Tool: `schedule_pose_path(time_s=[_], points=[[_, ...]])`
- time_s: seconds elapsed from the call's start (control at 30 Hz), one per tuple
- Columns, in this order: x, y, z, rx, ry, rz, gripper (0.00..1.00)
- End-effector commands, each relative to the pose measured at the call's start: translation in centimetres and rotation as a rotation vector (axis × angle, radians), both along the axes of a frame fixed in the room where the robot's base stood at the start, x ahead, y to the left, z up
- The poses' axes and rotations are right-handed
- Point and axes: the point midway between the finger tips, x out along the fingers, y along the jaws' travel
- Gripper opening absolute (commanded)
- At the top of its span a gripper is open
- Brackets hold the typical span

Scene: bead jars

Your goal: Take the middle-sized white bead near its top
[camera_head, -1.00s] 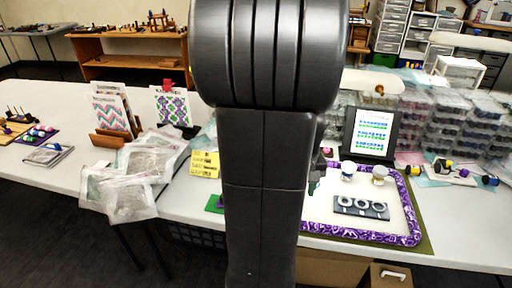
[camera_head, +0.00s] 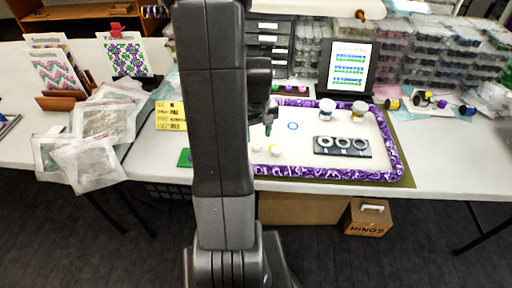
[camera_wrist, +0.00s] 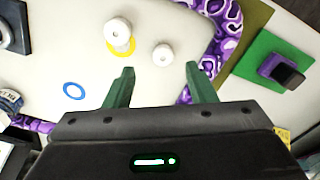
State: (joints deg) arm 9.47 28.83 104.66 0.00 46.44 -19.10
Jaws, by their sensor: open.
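Two loose white beads lie on the white mat inside the purple-patterned border. The larger-looking white bead (camera_wrist: 117,30) sits at a yellow ring (camera_wrist: 122,48); it also shows in the head view (camera_head: 275,149). The smaller-looking white bead (camera_wrist: 163,55) lies beside it, and in the head view (camera_head: 256,148) it is close to my arm. I cannot tell for certain which is middle-sized. My gripper (camera_wrist: 161,82) is open and empty, its green fingers apart, with both beads beyond the fingertips. In the head view my arm hides most of the gripper.
A blue ring (camera_wrist: 73,90) marks the mat. A dark board with three round places (camera_head: 342,146) lies to the right in the head view. Two jars (camera_head: 327,108) (camera_head: 359,110) stand behind it. A green square (camera_wrist: 272,62) bearing a dark purple block lies outside the border.

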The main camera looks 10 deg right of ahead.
Motion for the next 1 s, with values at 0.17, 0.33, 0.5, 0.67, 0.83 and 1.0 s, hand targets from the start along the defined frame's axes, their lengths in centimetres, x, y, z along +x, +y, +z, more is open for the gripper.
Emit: schedule_pose_path(time_s=[0.17, 0.33, 0.5, 0.67, 0.83, 1.0], points=[[0.0, 0.4, -2.5, 0.001, 0.005, 0.002, 0.51], [0.1, 0.4, -4.4, 0.0, 0.004, 0.0, 0.51], [0.1, 0.4, -4.9, 0.0, 0.001, 0.0, 0.51], [0.1, 0.4, -4.8, 0.0, 0.001, 0.0, 0.47], [0.1, 0.4, -4.8, 0.0, 0.001, 0.0, 0.13], [0.1, 0.4, -4.8, 0.0, 0.001, 0.0, 0.03]])
